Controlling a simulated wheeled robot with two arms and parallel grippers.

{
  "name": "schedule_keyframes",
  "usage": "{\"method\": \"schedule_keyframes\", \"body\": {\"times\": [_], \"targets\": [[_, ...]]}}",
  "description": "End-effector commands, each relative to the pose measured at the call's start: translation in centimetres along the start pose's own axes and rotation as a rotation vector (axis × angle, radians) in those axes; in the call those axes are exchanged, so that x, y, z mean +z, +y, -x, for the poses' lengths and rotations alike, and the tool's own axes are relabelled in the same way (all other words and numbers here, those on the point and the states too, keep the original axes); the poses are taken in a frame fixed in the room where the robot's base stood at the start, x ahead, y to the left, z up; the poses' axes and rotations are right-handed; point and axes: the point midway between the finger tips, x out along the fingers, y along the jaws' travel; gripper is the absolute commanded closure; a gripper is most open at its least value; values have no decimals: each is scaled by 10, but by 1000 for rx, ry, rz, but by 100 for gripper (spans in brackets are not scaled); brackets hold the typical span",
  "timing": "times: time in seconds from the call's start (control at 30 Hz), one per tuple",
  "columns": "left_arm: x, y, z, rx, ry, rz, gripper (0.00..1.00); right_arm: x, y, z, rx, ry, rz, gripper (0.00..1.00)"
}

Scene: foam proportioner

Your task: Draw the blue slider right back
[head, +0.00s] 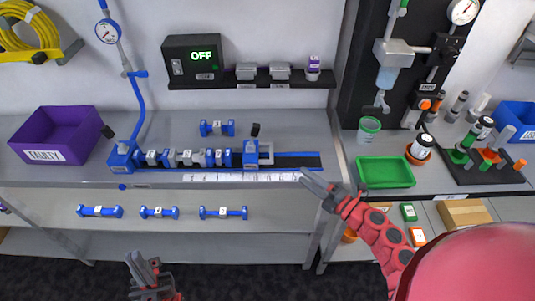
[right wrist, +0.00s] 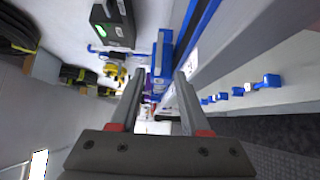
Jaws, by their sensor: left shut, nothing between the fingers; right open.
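The blue slider (head: 251,154) sits on a rail (head: 298,161) with blue edges and a dark channel, which lies on the bench. Several grey and blue fittings (head: 186,157) stand in a row to its left, up to a blue end block (head: 122,156). My right gripper (head: 306,175) is open, in front of the rail and right of the slider, apart from it. In the right wrist view, a blue block that looks like the slider (right wrist: 162,52) shows beyond the open fingers (right wrist: 160,76). My left gripper (head: 140,262) is shut and empty, low and away from the bench.
A purple bin (head: 60,133) stands at the bench's left end. A control box (head: 192,60) reads OFF above the rail. A loose blue fitting (head: 217,128) lies behind the rail, several more on the lower shelf (head: 158,212). A green tray (head: 386,172) is at right.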

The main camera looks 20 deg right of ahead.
Motion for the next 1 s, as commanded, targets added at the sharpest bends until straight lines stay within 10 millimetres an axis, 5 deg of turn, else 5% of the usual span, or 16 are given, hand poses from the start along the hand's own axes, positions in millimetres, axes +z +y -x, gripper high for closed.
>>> {"method": "schedule_keyframes", "body": {"times": [0.5, 0.7, 1.0], "targets": [[-5, -2, -30, 0, 0, 0, 100, -3, 4, -119, 5, 5, -6, 54], [-6, -2, -34, 0, 0, 0, 100, -2, 3, -142, 5, 3, -5, 54], [-6, -2, -34, 0, 0, 0, 100, -2, 0, -147, 2, 4, -5, 54]]}}
